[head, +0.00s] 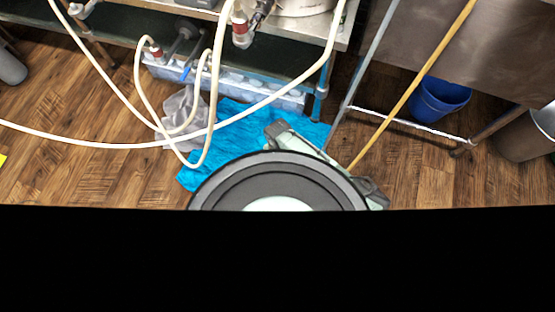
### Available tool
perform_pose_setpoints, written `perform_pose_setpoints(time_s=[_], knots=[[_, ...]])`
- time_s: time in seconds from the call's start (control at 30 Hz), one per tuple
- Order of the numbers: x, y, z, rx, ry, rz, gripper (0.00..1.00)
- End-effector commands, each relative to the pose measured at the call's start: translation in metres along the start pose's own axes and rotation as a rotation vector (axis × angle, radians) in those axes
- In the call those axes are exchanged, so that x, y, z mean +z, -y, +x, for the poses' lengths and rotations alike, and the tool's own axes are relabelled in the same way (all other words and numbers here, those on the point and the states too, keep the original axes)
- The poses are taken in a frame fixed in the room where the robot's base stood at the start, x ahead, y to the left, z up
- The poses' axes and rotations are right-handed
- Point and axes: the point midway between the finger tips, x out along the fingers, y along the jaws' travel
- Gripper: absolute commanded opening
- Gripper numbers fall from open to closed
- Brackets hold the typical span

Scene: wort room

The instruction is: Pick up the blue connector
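A small blue piece (186,74) shows beside the white hose, in front of a long pale-blue bin under the steel table. It may be the blue connector, but it is too small to be sure. No other clear blue connector is visible. My gripper is not in view. A round grey and black part, which looks like mine, and a black area cover the lower middle and bottom of the head view and hide the floor there.
White hoses (95,145) loop across the left and middle. A blue cloth (230,135) and a clear plastic bag (178,108) lie on the wood floor. A yellow pole (412,85) leans at right, near a blue bucket (438,100). Open floor (70,175) shows at left.

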Motion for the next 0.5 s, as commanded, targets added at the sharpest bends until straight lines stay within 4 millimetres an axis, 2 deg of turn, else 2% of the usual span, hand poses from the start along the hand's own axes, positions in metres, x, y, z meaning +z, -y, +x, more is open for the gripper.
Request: perform_pose_setpoints(time_s=[0.07,0.5], knots=[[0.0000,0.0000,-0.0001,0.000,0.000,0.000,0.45],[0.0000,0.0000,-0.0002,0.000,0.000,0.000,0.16]])
